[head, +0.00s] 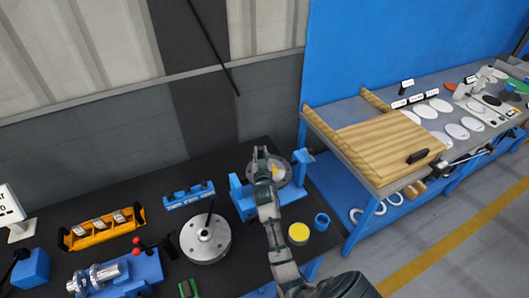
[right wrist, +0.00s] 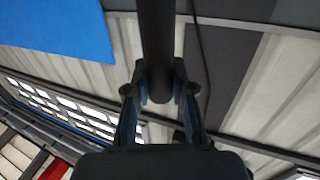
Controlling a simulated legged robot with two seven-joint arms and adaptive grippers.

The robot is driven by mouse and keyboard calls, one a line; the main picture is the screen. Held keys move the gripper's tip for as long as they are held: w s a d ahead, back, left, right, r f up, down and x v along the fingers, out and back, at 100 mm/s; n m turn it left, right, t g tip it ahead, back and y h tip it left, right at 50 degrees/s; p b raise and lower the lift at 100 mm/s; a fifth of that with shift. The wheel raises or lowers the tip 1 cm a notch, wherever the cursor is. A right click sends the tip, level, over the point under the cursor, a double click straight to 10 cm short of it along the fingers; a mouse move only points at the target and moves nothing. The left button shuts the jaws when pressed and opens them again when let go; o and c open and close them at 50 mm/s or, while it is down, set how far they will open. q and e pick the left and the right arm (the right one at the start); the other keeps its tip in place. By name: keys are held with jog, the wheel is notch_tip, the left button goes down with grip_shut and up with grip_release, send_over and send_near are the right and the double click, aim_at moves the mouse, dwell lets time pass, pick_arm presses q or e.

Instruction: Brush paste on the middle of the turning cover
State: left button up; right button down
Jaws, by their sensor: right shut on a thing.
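The cover is a grey disc (head: 284,174) held in a blue stand (head: 242,196) near the wall. A small yellow patch shows near its middle, beside my gripper. My right gripper (head: 261,160) is over the cover's left part and hides some of it. In the right wrist view my right gripper (right wrist: 159,88) is shut on a dark round handle (right wrist: 157,40), likely the brush's. The bristles are hidden, so I cannot tell whether they touch the cover. An open pot with yellow contents (head: 298,234) stands in front of the stand. My left gripper is not in view.
A blue ring-shaped cup (head: 321,221) stands right of the pot. Left of the stand are a grey flanged disc (head: 205,240) with an upright rod, a blue rack (head: 188,195) and an orange tray (head: 102,229). A bench with a wooden board (head: 385,148) stands to the right.

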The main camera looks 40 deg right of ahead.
jog(key=shift+w+d, duration=0.2)
jog(key=shift+w, duration=0.2)
jog(key=shift+s+d+p, duration=0.95)
jog(key=shift+d+p, duration=0.25)
jog(key=shift+d, duration=2.4)
jog(key=shift+w+a+b, duration=0.1)
jog(key=shift+w+a, duration=0.2)
jog(key=shift+a, duration=0.9)
jog(key=shift+w+a+b, duration=0.15)
jog(key=shift+w+a, duration=0.2)
jog(key=shift+a, duration=0.9)
jog(key=shift+w+a+b, duration=0.1)
jog(key=shift+w+a, duration=0.2)
jog(key=shift+a, duration=0.9)
jog(key=shift+r, duration=0.15)
